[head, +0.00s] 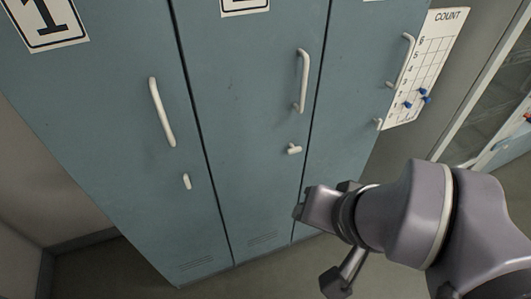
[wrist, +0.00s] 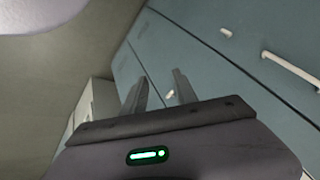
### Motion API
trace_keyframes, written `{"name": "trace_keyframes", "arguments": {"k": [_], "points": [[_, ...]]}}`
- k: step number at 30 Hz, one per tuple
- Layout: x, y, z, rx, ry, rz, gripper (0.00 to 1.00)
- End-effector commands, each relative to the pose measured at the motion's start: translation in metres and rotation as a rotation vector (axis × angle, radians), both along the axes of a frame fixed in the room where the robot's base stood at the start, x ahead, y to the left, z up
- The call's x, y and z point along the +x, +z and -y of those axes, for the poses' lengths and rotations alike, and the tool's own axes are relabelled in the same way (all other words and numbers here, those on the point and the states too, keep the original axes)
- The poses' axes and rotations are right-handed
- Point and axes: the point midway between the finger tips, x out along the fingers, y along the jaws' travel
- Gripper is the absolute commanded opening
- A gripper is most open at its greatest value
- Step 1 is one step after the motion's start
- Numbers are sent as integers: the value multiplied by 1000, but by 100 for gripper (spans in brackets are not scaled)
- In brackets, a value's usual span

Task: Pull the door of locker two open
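Locker two's door (head: 245,110) is the middle blue-green door in the head view and looks shut. Its number plate (head: 243,3) is mostly cut off at the top. Its white bar handle (head: 302,80) is upright, and the small white latch (head: 294,149) below it lies nearly sideways. My gripper (head: 300,205) is below and right of that latch, apart from the handle. In the wrist view my gripper (wrist: 160,73) is open, with nothing held. A small pale latch (wrist: 170,94) shows beyond the fingers; I cannot tell whose it is.
Locker one's door (head: 110,110) is at left, with a handle (head: 161,112) and upright latch (head: 186,181). The right-hand locker has a handle (head: 401,60) and latch (head: 378,124). A count board (head: 428,65) with blue pegs hangs on the right. Floor in front looks clear.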

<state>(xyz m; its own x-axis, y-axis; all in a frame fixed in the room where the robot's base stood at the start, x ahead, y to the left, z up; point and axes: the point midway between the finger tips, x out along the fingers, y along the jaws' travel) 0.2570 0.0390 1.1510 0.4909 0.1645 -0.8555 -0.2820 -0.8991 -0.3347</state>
Motion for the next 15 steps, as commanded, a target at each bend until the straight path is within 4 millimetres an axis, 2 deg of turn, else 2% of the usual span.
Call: {"name": "trace_keyframes", "arguments": {"k": [2,5,8,9,11,12,14,15], "points": [[0,0,0,6,-3,-9,34],[-2,-4,-8,98,-50,-143,34],[-3,-3,-31,363,-174,-420,34],[3,4,-42,516,-240,-531,34],[23,20,-53,773,-352,-664,34],[43,32,-54,959,-436,-724,34],[82,50,-42,1246,-570,-767,34],[108,58,-24,1431,-665,-762,34]]}}
